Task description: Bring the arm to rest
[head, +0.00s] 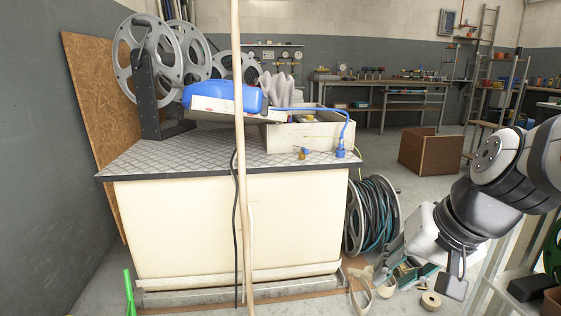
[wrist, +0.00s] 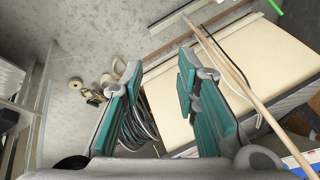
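My arm (head: 495,180) reaches in from the right edge of the head view and bends down in front of the shelving there. My gripper (head: 402,270) hangs low at its end, pointing down, to the right of the cream workbench (head: 230,225). In the wrist view my gripper (wrist: 158,70) has its two teal-padded fingers well apart, with nothing between the pads. Below and beyond the fingers lie the floor, the hose reel (wrist: 138,125) and the side of the workbench (wrist: 245,75).
A hose reel (head: 372,215) stands on the floor beside the bench. A pale upright pole (head: 239,130) crosses in front of the bench. A tape roll (head: 431,301) lies on the floor. A brown box (head: 430,152) stands farther back, with open floor around it.

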